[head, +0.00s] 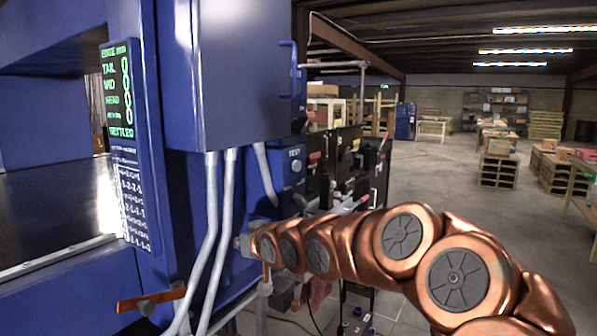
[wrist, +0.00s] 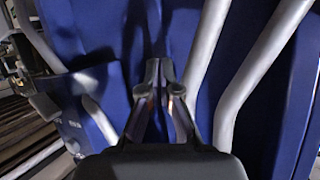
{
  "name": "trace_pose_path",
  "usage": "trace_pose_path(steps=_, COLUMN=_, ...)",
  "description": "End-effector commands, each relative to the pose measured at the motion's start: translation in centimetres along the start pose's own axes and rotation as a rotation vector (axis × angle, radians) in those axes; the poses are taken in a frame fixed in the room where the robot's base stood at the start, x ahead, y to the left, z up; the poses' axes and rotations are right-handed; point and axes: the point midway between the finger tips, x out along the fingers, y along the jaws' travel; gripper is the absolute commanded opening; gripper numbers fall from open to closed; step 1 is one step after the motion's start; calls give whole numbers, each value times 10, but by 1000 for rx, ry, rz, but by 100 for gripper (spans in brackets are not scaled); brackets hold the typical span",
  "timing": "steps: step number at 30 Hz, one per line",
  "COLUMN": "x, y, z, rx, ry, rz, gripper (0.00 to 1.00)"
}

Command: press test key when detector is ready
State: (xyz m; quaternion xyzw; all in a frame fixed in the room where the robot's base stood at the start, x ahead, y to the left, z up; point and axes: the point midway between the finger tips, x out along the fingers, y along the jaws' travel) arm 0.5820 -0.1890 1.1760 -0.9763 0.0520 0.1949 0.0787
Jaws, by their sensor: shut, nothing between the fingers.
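The detector display (head: 117,90) on the blue machine shows green text at the left of the head view. Its rows read TAIL, MID and HEAD beside zero-like digits, and the bottom line reads SETTLED. The test key (head: 297,166) is a round pale button under a TEST label on a blue box.
Grey conduits (head: 218,230) run down from the blue cabinet (head: 240,75), close to my gripper. A printed chart (head: 132,203) is below the display. An orange lever (head: 150,299) sticks out at lower left. Open floor (head: 420,175) lies to the right, with pallets farther back.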

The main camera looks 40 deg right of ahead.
Motion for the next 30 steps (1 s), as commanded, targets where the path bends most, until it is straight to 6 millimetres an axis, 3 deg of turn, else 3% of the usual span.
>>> trace_pose_path(steps=4, x=6, y=63, z=-57, rx=54, ry=250, rz=25, gripper=0)
trace_pose_path(steps=7, x=-4, y=107, z=-90, rx=75, ry=421, rz=43, gripper=0)
trace_pose_path(steps=12, x=-37, y=181, z=-128, rx=88, ry=678, rz=84, gripper=0)
trace_pose_path(steps=15, x=-59, y=212, z=-138, rx=84, ry=792, rz=101, gripper=0)
trace_pose_path(steps=21, x=-87, y=246, z=-145, rx=69, ry=911, rz=123, gripper=0)
trace_pose_path(steps=30, x=-92, y=250, z=-147, rx=65, ry=932, rz=124, gripper=0)
